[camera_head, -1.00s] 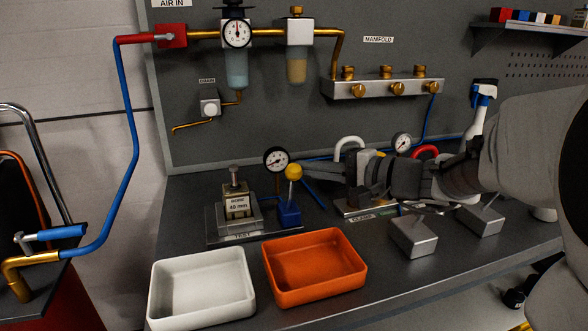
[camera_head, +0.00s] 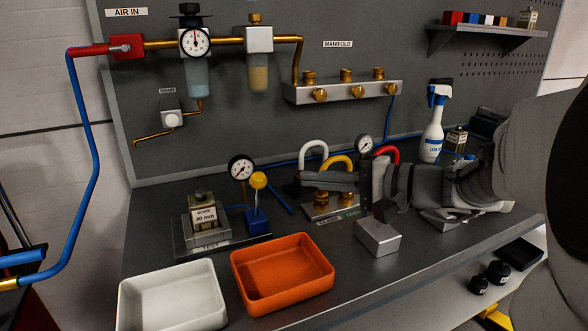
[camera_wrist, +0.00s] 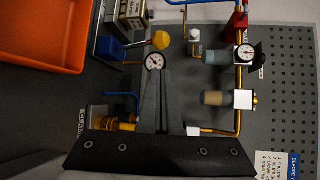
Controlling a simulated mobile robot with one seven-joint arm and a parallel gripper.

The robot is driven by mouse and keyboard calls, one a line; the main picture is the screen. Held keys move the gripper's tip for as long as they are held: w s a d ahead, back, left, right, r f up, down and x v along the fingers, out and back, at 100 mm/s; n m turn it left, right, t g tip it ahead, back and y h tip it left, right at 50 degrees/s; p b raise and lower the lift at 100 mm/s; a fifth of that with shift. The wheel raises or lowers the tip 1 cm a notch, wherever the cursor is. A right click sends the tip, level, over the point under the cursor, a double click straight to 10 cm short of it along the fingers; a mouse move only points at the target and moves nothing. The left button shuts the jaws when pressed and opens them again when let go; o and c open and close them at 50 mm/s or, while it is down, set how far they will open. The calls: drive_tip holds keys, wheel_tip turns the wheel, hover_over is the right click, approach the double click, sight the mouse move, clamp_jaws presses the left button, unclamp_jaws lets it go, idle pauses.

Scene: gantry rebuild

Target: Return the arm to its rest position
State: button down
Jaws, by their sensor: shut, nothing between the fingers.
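My gripper (camera_head: 312,181) is shut and empty. In the head view it reaches in from the right, above the bench, with its fingertips pointing left in front of the white and yellow shackle-shaped handles. In the wrist view the shut fingers (camera_wrist: 155,90) point up the picture, toward a small gauge (camera_wrist: 153,62) and a yellow knob (camera_wrist: 161,40). My arm crosses the right side of the head view and hides part of the bench there.
An orange tray (camera_head: 240,262) and a white tray (camera_head: 130,300) stand at the bench front. A test block (camera_head: 203,215), a yellow-knobbed lever (camera_head: 258,181) and a grey block (camera_head: 377,237) stand nearby. A spray bottle (camera_head: 433,135) stands behind my arm. A manifold (camera_head: 345,90) hangs above.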

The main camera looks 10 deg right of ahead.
drive_tip(key=p+v, duration=0.1)
drive_tip(key=v, duration=0.7)
drive_tip(key=s+a+f+n+g+h, duration=0.2)
drive_tip(key=s+a, duration=0.1)
drive_tip(key=s+a+f+n+g+h+p, duration=0.1)
drive_tip(key=s+a+f+g+h, duration=0.1)
drive_tip(key=s+a+f, duration=0.1)
drive_tip(key=s+a+f+n+g+h, duration=0.2)
drive_tip(key=s+a+f+g, duration=0.1)
drive_tip(key=a, duration=0.1)
drive_tip(key=shift+s+a+f+n+h, duration=0.15)
drive_tip(key=shift+a+n+h, duration=0.15)
drive_tip(key=shift+h, duration=0.1)
drive_tip(key=s+d+f+n+t+h+b, duration=0.1)
drive_tip(key=s+d+f+n+t+h, duration=0.15)
drive_tip(key=d+n+h, duration=0.2)
wheel_tip(320, 180, up, 20)
drive_tip(key=p, duration=1.8)
drive_tip(key=shift+s+a+h+p, duration=0.3)
drive_tip(key=shift+s+h+p, duration=0.1)
drive_tip(key=shift+s+h, duration=0.05)
